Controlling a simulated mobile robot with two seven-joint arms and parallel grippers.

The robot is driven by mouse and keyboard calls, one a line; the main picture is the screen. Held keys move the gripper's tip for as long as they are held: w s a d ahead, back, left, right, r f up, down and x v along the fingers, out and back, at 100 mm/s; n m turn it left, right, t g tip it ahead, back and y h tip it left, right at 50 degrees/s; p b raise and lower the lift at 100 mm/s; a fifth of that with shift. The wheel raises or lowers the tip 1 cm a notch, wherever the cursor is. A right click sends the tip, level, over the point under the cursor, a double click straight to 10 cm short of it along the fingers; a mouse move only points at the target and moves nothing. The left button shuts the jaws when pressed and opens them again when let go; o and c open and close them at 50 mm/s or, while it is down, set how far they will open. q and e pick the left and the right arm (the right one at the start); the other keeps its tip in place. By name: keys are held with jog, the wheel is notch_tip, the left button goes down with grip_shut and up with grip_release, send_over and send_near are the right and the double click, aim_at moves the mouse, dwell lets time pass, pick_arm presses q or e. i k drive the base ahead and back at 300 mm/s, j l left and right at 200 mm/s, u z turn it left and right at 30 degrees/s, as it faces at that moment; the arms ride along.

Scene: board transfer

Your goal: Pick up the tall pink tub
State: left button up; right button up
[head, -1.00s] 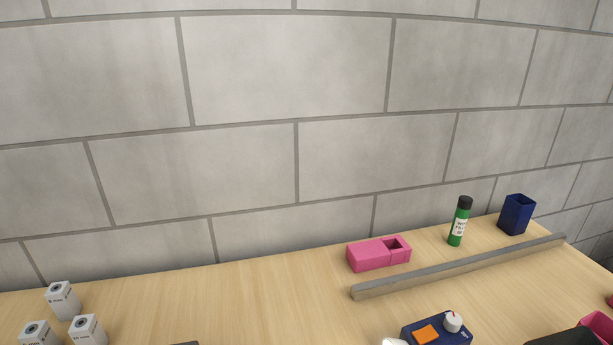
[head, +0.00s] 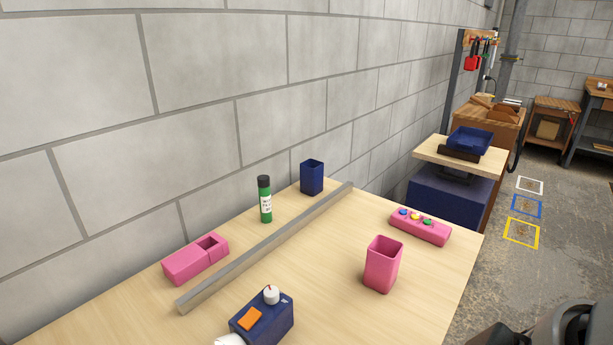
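The tall pink tub (head: 381,270) stands upright and open at the top on the right part of the wooden table (head: 330,285), near its right edge. It looks empty as far as I can see into it. Nothing touches it. Neither of my grippers shows in the head view; a dark grey part at the bottom right corner is probably my own arm, and no fingers are visible on it.
A grey bar (head: 265,248) lies across the table. Behind it are a pink box (head: 185,266), a green bottle (head: 265,203) and a blue tub (head: 312,179). A pink button panel (head: 420,228) lies behind the tub; a blue device (head: 270,322) sits front left.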

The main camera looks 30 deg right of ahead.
aim_at(383, 264)
jog(key=z, duration=1.45)
jog(key=i+l+u, duration=0.2)
jog(key=u, duration=0.3)
jog(key=i+l+u, duration=0.15)
jog(key=l+u, duration=0.8)
jog(key=i+j, duration=0.05)
jog(key=j, duration=0.05)
